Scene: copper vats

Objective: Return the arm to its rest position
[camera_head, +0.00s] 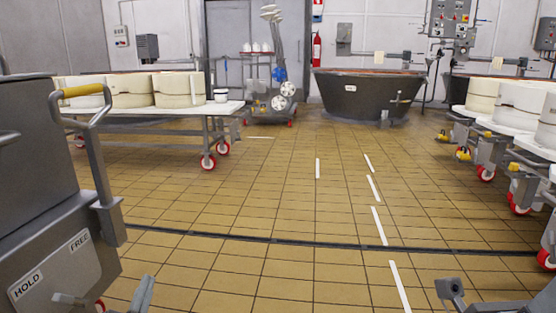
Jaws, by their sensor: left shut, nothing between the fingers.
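My left gripper (145,292) shows at the bottom edge, left of the middle, in the head view. It is shut and empty, low in front of the grey machine with the HOLD and FREE labels (50,270). Only its upper end is in the picture; the rest is cut off. A small grey part of my right arm's end (450,290) shows at the bottom right edge. Too little of it shows to tell how its fingers stand.
The grey machine has a yellow-gripped handle (82,91). A wheeled table (150,110) with white moulds stands behind it. More wheeled tables with moulds (515,100) line the right side. A dark vat (365,97) stands at the back. The tiled floor (270,200) between is clear.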

